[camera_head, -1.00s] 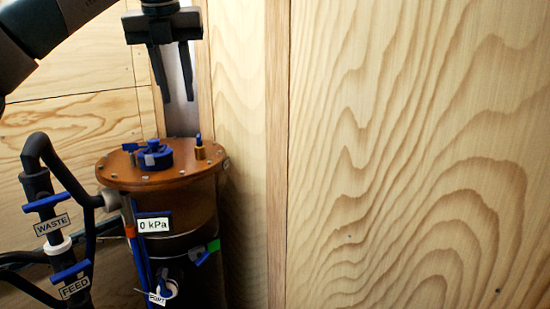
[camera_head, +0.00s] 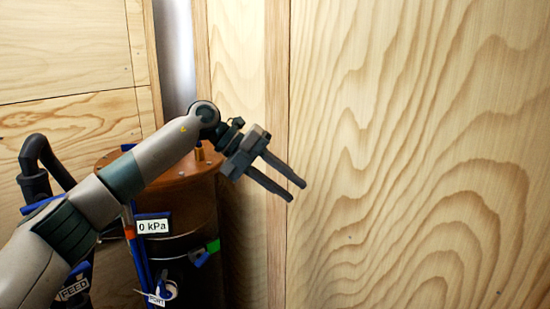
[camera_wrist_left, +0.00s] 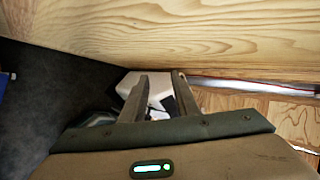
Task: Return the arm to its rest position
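My left arm (camera_head: 125,175) reaches in from the lower left in the head view and crosses in front of the filter vessel (camera_head: 195,220). Its gripper (camera_head: 297,192) points right and slightly down, in front of the wooden wall. The two fingers are apart with nothing between them. In the left wrist view the gripper (camera_wrist_left: 162,88) also shows two separated, empty fingers. The arm hides most of the vessel's copper-coloured lid (camera_head: 112,162) and its blue knob. My right gripper is not in view.
A "0 kPa" label (camera_head: 154,226) and a green-tipped blue valve (camera_head: 203,252) are on the vessel's front. Black piping (camera_head: 35,160) with a "FEED" tag (camera_head: 75,288) stands at left. A plain wooden wall (camera_head: 420,150) fills the right side.

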